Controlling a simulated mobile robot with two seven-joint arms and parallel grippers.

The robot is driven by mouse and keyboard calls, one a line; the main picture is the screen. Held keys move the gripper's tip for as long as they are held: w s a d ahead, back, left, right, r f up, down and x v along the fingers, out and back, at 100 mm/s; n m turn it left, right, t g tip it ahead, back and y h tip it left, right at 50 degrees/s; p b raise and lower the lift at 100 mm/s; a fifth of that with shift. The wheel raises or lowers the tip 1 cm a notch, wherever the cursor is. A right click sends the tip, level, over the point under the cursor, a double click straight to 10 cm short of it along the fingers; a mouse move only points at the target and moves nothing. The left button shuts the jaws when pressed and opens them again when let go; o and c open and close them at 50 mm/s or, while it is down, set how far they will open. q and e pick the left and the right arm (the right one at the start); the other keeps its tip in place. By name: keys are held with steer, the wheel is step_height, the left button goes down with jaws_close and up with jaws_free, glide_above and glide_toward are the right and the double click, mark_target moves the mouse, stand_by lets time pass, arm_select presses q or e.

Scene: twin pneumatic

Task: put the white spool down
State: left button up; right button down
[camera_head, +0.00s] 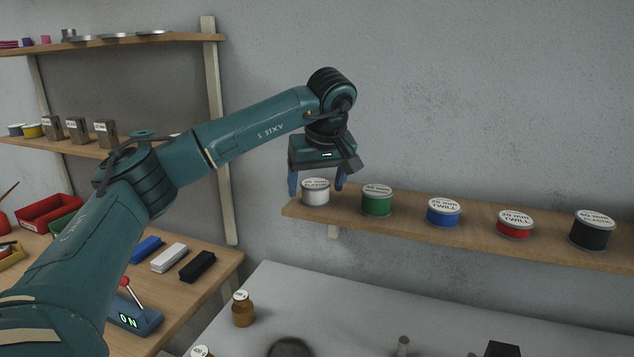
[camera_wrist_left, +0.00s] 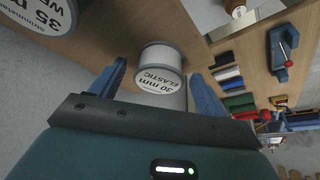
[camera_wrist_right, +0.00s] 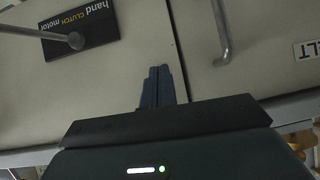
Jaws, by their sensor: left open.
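The white spool (camera_head: 315,193), with a label reading 30 mm elastic, stands upright at the left end of the wall shelf (camera_head: 460,228). My left gripper (camera_head: 317,188) is open, with one blue finger on each side of the spool. In the left wrist view the spool (camera_wrist_left: 160,68) sits between the spread fingers (camera_wrist_left: 158,85), with a visible gap on each side. My right gripper (camera_wrist_right: 162,88) shows only in the right wrist view; its fingers are together, with nothing visible between them.
Along the shelf to the right stand a green spool (camera_head: 377,201), a blue spool (camera_head: 444,212), a red spool (camera_head: 515,224) and a black spool (camera_head: 592,230). A brown bottle (camera_head: 243,309) stands below. The right wrist view shows a pale panel with a metal handle (camera_wrist_right: 222,35).

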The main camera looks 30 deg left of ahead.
mark_target(316, 184)
arm_select(q)
steer(key=p+v, duration=0.3)
steer(key=v, duration=0.1)
steer(key=shift+w+a+r, duration=0.1)
steer(key=shift+w+r, duration=0.05)
steer(key=p+v, duration=0.2)
steer(key=v, duration=0.6)
arm_select(e)
steer(key=shift+s+d+r+g+h, duration=0.3)
steer(key=shift+d+r+h, duration=0.1)
steer(key=shift+d+r, duration=0.25)
